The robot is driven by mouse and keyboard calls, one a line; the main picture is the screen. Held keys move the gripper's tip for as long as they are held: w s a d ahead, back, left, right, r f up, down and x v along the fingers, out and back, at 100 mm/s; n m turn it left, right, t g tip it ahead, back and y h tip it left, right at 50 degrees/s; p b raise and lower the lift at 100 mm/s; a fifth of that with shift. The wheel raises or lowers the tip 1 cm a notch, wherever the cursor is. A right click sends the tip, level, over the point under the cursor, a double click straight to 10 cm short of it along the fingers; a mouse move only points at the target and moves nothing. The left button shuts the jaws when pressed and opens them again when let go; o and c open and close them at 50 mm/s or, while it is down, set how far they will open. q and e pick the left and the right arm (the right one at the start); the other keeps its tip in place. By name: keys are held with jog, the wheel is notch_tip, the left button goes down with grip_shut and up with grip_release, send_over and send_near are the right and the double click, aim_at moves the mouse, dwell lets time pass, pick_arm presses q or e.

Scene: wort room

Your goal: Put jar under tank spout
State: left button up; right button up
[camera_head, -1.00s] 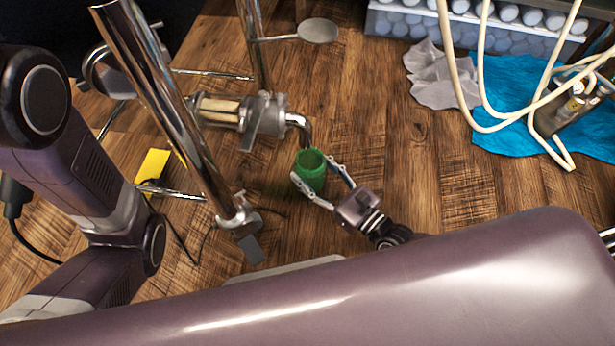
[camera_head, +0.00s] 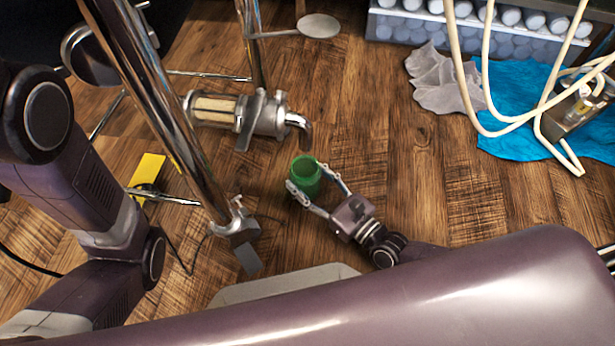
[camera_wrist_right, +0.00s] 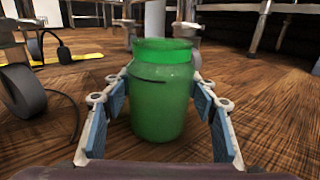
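The green jar (camera_head: 305,182) is upright between the two fingers of my right gripper (camera_head: 306,176). In the right wrist view the jar (camera_wrist_right: 162,100) fills the middle, with the blue-padded fingertips close against both sides. The gripper appears shut on it. The curved metal spout (camera_head: 302,128) sticks out from the tank fitting (camera_head: 262,115) just above the jar's mouth in the head view. I cannot tell whether the mouth is directly under the spout, or whether the jar's base touches the floor. My left gripper is not in view.
A chrome pole (camera_head: 150,90) stands left of the jar. A yellow sheet (camera_head: 147,175) lies on the wooden floor. At right are a blue cloth (camera_head: 510,85), a grey cloth (camera_head: 440,85) and hanging pale hoses (camera_head: 465,70). The floor right of the jar is clear.

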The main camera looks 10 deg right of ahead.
jog(key=o, duration=0.4)
jog(key=shift+r, duration=0.15)
jog(key=p+v, duration=0.4)
jog(key=v, duration=0.6)
jog(key=shift+s+d, duration=0.2)
jog(key=shift+s, duration=0.05)
jog(key=shift+s+d+p, duration=0.35)
jog(key=shift+s, duration=0.25)
